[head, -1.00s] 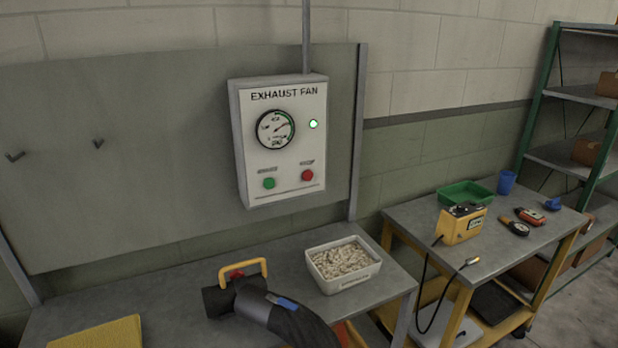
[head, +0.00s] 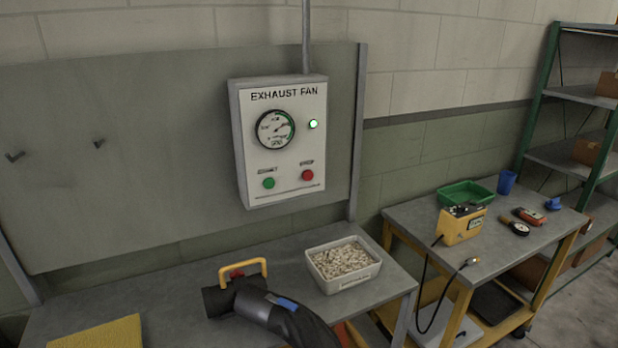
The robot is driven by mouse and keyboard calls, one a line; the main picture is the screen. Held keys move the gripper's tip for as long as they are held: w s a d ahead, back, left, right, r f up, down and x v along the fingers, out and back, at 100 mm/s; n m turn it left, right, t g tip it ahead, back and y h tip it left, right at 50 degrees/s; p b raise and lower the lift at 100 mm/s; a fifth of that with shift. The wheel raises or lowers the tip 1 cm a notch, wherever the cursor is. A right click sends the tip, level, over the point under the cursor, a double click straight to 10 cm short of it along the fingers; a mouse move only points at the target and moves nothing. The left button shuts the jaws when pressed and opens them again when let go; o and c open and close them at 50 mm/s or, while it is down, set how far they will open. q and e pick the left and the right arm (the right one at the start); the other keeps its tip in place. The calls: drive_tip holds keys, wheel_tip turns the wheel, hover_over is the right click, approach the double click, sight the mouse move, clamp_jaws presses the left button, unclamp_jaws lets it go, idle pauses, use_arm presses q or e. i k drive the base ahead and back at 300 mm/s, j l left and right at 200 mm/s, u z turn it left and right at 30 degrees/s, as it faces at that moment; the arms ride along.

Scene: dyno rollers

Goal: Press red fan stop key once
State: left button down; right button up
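The exhaust fan control box (head: 314,150) is mounted on the grey back panel above the bench. The red stop key (head: 307,175) is at its lower right. A green key (head: 269,183) is at its lower left. A round gauge (head: 275,129) and a lit green lamp (head: 313,124) are above the keys. Nothing covers the red key. Neither of my grippers shows in the head view.
Below the box, the bench (head: 180,285) holds a white bin of pale pellets (head: 343,264), a dark hose nozzle with a yellow handle (head: 240,290) and a yellow mat (head: 98,334). A cart (head: 405,218) with a yellow device (head: 462,224) stands at right.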

sight(308, 175)
drive_tip(key=i+l, duration=0.15)
drive_tip(key=l, duration=0.2)
drive_tip(key=i+l+u, duration=0.1)
drive_tip(key=l, duration=0.25)
drive_tip(key=i+l+u, duration=0.1)
drive_tip(key=l, duration=0.25)
drive_tip(key=i+l, duration=0.2)
drive_tip(key=l, duration=0.15)
drive_tip(key=i+l+u, duration=0.1)
drive_tip(key=l, duration=0.25)
